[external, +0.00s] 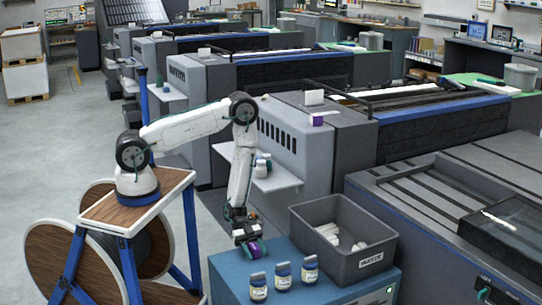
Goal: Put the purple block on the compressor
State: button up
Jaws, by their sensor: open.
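A small purple block (253,250) is on the blue cabinet top (228,270), near its back left edge. My gripper (250,243) points down right over it, with the dark fingers close around or beside it. The fingers are open, and they partly hide the block. I cannot tell whether they touch it. Another small purple patch (317,121) shows on top of a grey machine farther back. Nothing in view is clearly recognizable as a compressor.
Several white-and-blue jars (283,276) stand on the cabinet in front of my gripper. A grey waste bin (345,238) with white scraps stands to its right. A white side shelf (275,180) with bottles is behind my forearm. Large grey machines fill the right.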

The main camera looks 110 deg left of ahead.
jog(key=v, duration=1.2)
jog(key=shift+f, duration=0.1)
